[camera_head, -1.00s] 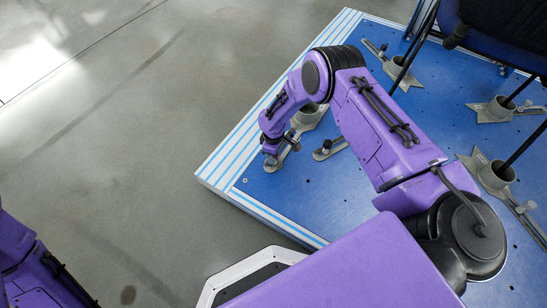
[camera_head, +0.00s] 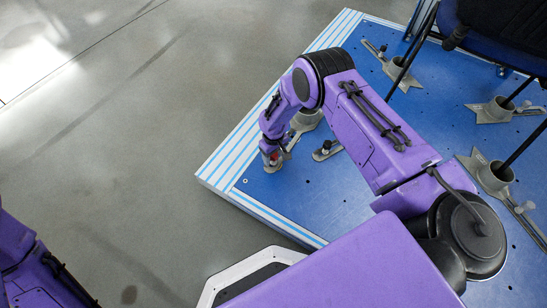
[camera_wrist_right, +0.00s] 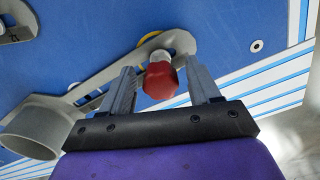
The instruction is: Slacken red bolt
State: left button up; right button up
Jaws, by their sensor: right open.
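The red bolt (camera_wrist_right: 160,80) stands on the end of a grey metal clamp arm (camera_wrist_right: 118,66) in the right wrist view. In the head view it is a small red spot (camera_head: 274,156) at my right gripper (camera_head: 272,164). My right gripper (camera_wrist_right: 163,88) is open, with one finger on each side of the bolt's red head. I cannot tell whether either finger touches it. In the head view my left arm shows only at the lower left edge, and its gripper is out of view.
The clamp has a round grey cup (camera_wrist_right: 35,128), on a blue platform (camera_head: 320,210) with a striped white edge (camera_head: 232,150). Another clamp arm (camera_head: 327,150) lies close by. More clamps and chair legs stand to the right. Open grey floor (camera_head: 120,150) lies left.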

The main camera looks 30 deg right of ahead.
jog(key=m, duration=1)
jog(key=c, duration=0.6)
jog(key=shift+n, duration=2)
jog(key=shift+c, duration=0.2)
jog(key=o, duration=0.6)
jog(key=shift+o, duration=0.2)
notch_tip(320, 180, up, 11)
jog(key=p, duration=0.4)
jog(key=shift+f+p, duration=0.2)
jog(key=shift+p, duration=0.2)
